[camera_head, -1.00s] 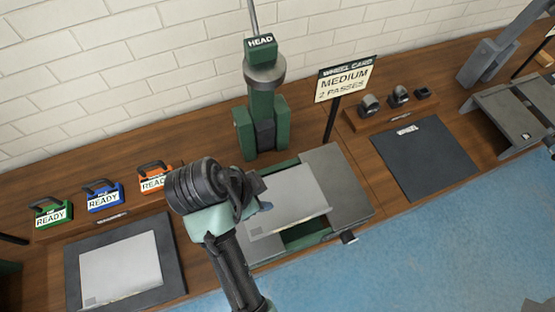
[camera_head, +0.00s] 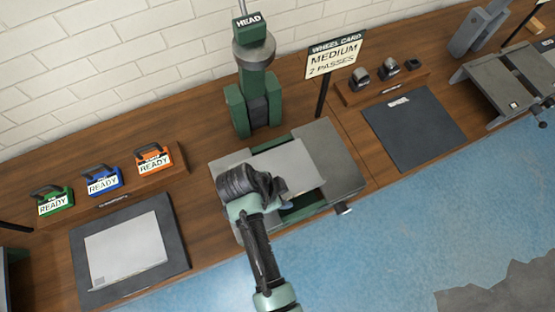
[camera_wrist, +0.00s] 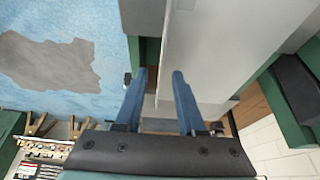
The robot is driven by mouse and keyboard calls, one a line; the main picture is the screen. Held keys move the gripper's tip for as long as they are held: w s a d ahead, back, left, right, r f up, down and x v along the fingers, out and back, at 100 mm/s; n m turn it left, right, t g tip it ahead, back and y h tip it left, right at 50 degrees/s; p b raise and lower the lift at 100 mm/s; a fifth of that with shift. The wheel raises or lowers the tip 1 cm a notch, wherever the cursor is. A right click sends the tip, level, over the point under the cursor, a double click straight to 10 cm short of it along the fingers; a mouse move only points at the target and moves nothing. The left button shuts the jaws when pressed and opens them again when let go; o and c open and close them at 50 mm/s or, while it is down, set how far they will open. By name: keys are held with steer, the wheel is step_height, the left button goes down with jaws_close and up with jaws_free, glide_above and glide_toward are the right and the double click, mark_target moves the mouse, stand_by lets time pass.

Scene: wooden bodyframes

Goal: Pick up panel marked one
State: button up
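A pale flat panel (camera_head: 304,165) lies on the green and grey machine's bed. Another pale panel (camera_head: 128,250) lies on a dark mat at the left, with a small grey patch near its lower left corner. I cannot read a "one" on either panel. My gripper (camera_head: 286,205) is over the near left part of the machine's panel and hides some of it. In the wrist view my gripper (camera_wrist: 160,75) has two blue fingers apart, with the near edge of the pale panel (camera_wrist: 205,50) beyond and between them. I cannot tell whether they touch.
The machine's column (camera_head: 254,90) stands behind the bed. A wheel card sign (camera_head: 335,58) reads "MEDIUM 2 PASSES". Green, blue and orange READY blocks (camera_head: 103,182) stand at the left. An empty dark mat (camera_head: 415,130) lies at the right. Blue floor is in front.

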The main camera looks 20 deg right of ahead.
steer(key=shift+x, duration=1.1)
steer(key=shift+w, duration=0.1)
jaws_close()
stand_by(0.5)
